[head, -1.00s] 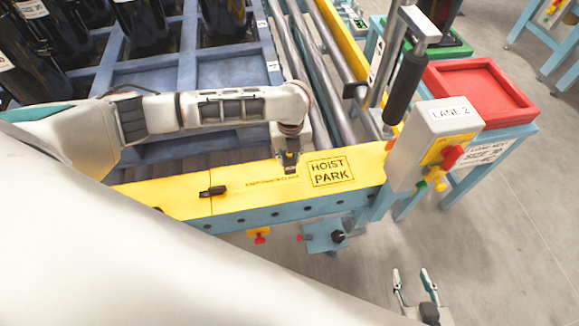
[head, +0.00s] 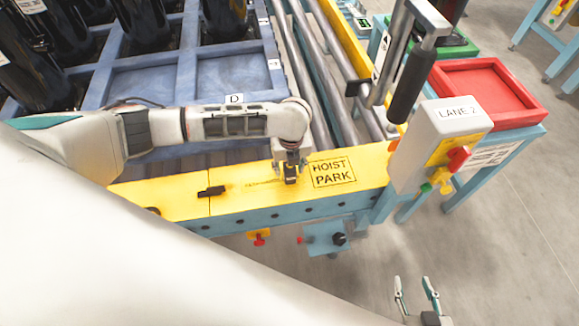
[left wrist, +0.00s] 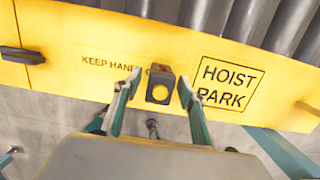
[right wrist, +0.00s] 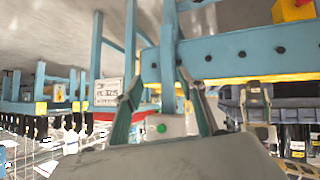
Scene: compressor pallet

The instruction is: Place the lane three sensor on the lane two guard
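The sensor also shows in the head view (head: 291,174), under the left gripper (head: 291,168). It looks upright at the guard's top; exact contact is hard to tell. My right gripper (head: 417,295) is open and empty above the floor at the lower right; its fingers also show apart in the right wrist view (right wrist: 160,92).
A black latch-like piece (head: 212,191) is on the guard to the left. The LANE 2 box (head: 440,135) with red and yellow knobs and a black-gripped handle (head: 410,85) stand right. A red tray (head: 485,90) is behind. Rollers and a blue divided pallet (head: 150,90) lie beyond.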

